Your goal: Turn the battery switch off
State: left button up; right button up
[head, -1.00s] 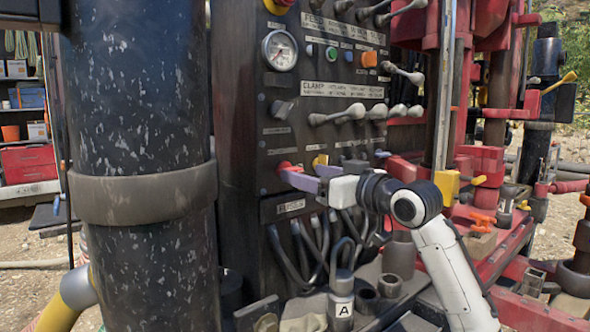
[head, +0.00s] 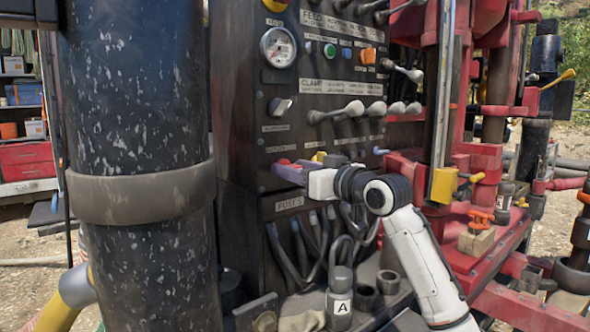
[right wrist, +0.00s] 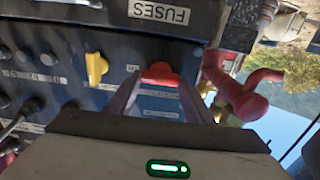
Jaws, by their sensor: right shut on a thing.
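The battery switch shows as a small red handle (head: 284,161) low on the left of the dark control panel (head: 240,130). My right gripper (head: 283,173) reaches it from the right. In the right wrist view the red handle (right wrist: 160,75) sits between the tips of my two pale fingers (right wrist: 158,90), which are shut on it. The fingers hide part of the handle in the head view, so I cannot tell its exact angle there. My left gripper is not in view.
A yellow handle (right wrist: 97,68) is beside the red one. A FUSES label (head: 289,204) and hanging hoses (head: 290,255) are below. Levers (head: 340,112) stick out above. A thick black pipe (head: 140,120) stands on the left, close to the panel.

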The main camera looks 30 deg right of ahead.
pick_arm(q)
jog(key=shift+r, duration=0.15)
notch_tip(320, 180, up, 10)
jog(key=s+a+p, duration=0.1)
jog(key=p, duration=1.3)
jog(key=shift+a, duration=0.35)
pick_arm(e)
jog(key=shift+a+f+n, duration=0.15)
jog(key=shift+n, duration=4.4)
jog(key=shift+a+f+n, duration=0.1)
jog(key=shift+f+n, duration=0.05)
jog(key=shift+n, duration=4.4)
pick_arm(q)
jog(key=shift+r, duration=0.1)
pick_arm(e)
jog(key=o, duration=1.1)
jog(key=shift+c, duration=0.2)
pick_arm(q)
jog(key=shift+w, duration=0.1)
